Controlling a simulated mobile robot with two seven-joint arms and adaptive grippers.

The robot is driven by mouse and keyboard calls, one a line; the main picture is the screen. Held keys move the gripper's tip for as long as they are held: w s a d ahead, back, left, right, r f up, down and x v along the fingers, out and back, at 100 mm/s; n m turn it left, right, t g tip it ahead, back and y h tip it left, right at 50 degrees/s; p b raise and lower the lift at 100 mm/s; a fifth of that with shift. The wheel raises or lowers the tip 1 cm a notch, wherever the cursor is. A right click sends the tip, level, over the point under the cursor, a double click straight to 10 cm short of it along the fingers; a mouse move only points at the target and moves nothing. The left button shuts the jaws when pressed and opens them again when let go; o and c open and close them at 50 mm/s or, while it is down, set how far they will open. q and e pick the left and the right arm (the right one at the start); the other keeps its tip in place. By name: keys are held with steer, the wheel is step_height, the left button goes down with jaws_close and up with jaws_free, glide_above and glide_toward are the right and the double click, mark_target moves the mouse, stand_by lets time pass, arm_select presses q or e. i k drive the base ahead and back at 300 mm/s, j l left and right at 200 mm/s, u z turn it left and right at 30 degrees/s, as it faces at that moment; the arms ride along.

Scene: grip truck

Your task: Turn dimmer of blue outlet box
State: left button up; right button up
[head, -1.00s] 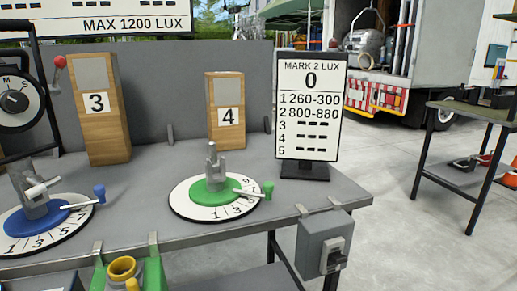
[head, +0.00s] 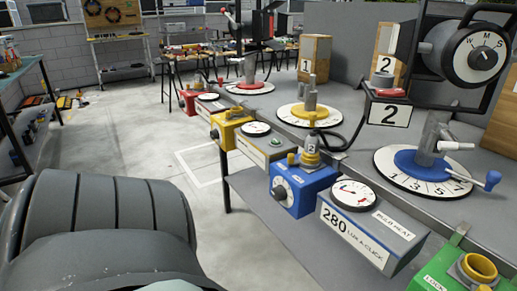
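The blue outlet box (head: 318,192) sits at the front edge of the grey table, near the middle of the head view. Its round dark dimmer knob (head: 281,192) is on the face toward the lower left. Neither gripper is in view, and nothing touches the knob. A large grey rounded part of my own arm fills the lower left.
A yellow outlet box (head: 230,128) and a red one (head: 188,102) stand farther along the table edge. A green box (head: 440,270) is at lower right. The blue dial (head: 420,165) and a lamp (head: 470,52) stand behind.

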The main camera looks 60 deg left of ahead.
mark_target(279, 193)
steer(key=u, duration=1.5)
